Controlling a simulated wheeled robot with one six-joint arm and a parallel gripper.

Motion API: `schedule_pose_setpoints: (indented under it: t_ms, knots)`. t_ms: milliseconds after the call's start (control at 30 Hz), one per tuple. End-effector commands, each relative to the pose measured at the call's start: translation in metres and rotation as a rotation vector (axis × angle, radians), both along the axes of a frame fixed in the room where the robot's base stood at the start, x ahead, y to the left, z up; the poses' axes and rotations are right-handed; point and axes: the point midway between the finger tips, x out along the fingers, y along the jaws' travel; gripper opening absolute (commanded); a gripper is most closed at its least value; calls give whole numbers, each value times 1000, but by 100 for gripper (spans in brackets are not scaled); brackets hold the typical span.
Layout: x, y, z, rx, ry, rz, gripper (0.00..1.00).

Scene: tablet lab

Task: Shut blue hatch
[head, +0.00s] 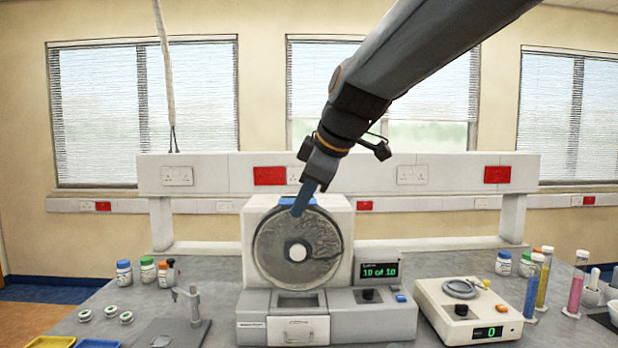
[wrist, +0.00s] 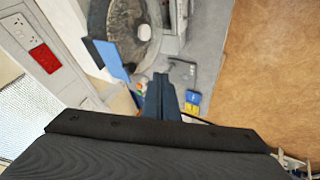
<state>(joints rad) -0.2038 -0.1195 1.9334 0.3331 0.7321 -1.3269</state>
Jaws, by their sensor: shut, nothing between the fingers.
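The blue hatch (head: 285,201) shows in the head view as a thin blue strip on top of the white drum machine (head: 345,222), partly behind my gripper. In the wrist view the hatch (wrist: 113,60) is a flat blue panel beside the grey drum, seemingly tilted up; its exact angle is hard to tell. My gripper (head: 298,210) is shut and empty, pointing down in front of the drum's upper rim in the head view. In the wrist view its fingers (wrist: 161,78) are right of the hatch, with a gap in the picture; contact cannot be told.
The round grey drum (head: 270,245) faces the head camera. A display box (head: 379,268) stands right of it, and a white device (head: 465,310) further right. A small stand (head: 193,305) and bottles (head: 147,268) are at left. A socket rail (head: 225,174) runs behind the machine.

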Motion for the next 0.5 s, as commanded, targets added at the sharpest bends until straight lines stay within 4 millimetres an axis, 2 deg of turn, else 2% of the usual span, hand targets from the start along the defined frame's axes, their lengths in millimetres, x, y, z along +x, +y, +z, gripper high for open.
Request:
schedule_pose_setpoints:
  t_ms: [33,300,500]
  knots:
    - [4,3,-8,-2,5,1,0]
    - [36,-1,-4,-1,0,-3,0]
    - [44,-2,-5,0,1,-1,0]
